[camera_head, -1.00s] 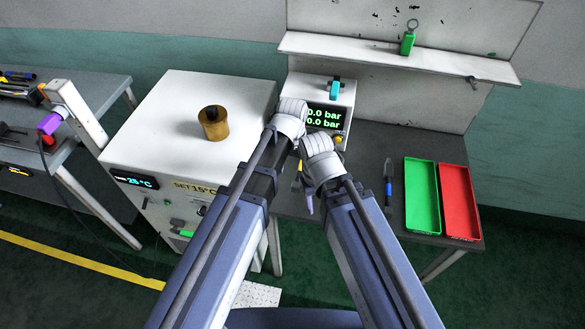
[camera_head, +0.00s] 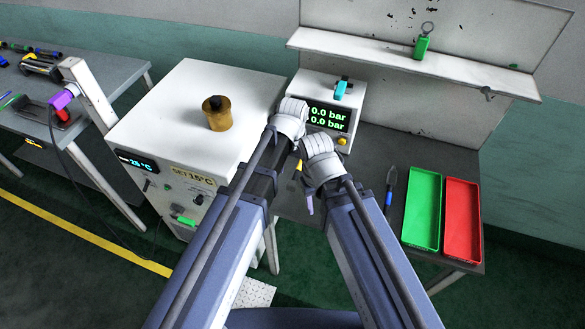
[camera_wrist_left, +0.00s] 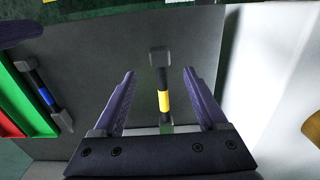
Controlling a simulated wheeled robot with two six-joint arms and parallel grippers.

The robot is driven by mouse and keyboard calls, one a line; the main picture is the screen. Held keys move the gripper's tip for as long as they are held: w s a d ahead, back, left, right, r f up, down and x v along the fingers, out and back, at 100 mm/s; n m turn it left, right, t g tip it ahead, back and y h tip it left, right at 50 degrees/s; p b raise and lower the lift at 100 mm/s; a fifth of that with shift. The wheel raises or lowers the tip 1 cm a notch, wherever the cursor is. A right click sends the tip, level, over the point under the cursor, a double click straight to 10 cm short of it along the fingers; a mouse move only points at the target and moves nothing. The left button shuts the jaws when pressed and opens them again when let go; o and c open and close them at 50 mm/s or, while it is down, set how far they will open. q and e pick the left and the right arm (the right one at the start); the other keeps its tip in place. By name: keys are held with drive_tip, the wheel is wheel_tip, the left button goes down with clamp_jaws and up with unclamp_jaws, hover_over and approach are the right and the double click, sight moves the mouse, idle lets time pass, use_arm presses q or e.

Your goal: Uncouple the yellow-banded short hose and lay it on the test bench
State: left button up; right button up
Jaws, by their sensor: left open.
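The yellow-banded short hose (camera_wrist_left: 164,101) shows in the left wrist view, dark with a dark end fitting, over the grey test bench (camera_wrist_left: 105,50). In the head view only a bit of its yellow band (camera_head: 298,171) shows between my arms. My left gripper (camera_wrist_left: 159,73) is open, with one purple finger on each side of the hose and a gap on both sides. In the head view, one purple finger of the left gripper (camera_head: 304,200) shows below my wrists. I cannot tell whether the hose's far end is coupled. My right gripper is hidden behind its arm.
A white pressure unit (camera_head: 348,97) stands at the bench's back left. A blue-banded hose (camera_head: 389,188) lies beside a green tray (camera_head: 422,207) and a red tray (camera_head: 462,220). A white cabinet (camera_head: 175,110) with a brass weight (camera_head: 218,115) stands left.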

sight(292, 181)
use_arm(q)
wheel_tip(292, 181, down, 6)
drive_tip(key=b, duration=0.5)
drive_tip(key=shift+r, duration=0.1)
clamp_jaws()
idle(0.4)
idle(0.5)
